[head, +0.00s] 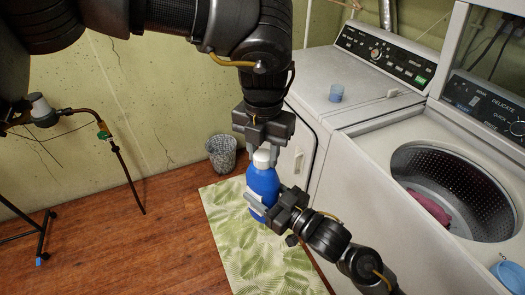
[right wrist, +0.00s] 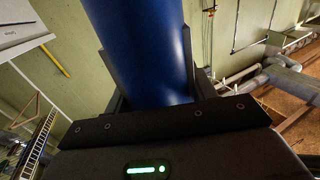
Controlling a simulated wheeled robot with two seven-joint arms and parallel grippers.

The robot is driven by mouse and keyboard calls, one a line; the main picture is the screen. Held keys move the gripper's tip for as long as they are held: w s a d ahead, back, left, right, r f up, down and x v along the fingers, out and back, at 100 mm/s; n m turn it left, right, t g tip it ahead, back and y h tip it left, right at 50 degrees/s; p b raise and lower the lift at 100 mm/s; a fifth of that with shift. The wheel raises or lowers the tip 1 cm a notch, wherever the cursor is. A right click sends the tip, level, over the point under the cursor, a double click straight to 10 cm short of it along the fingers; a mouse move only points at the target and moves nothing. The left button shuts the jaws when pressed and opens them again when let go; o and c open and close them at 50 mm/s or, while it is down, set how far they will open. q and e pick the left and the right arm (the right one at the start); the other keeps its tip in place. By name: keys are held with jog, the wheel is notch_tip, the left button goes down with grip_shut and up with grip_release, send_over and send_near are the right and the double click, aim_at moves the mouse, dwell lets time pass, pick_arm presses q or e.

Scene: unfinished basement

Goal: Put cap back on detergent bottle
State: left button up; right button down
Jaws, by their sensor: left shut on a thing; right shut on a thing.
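The blue detergent bottle (head: 263,183) is held in the air, roughly upright, in front of the white machines. My right gripper (head: 268,207) is shut around its lower body; the blue body also fills the jaws in the right wrist view (right wrist: 140,50). The white cap (head: 262,157) shows at the top of the bottle, directly under my left gripper (head: 263,140), which is shut on it from above. The cap and the bottle's top line up closely. The neck is hidden, so I cannot tell whether the cap is seated on it.
Nearer is an open washer drum (head: 450,185) with reddish cloth (head: 428,207).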

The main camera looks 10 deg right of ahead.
pick_arm(q)
jog(key=m, duration=1.2)
jog(key=shift+m, duration=0.4)
jog(key=m, duration=0.3)
jog(key=o, duration=1.1)
jog(key=shift+r, duration=2.25)
jog(key=shift+c, duration=0.4)
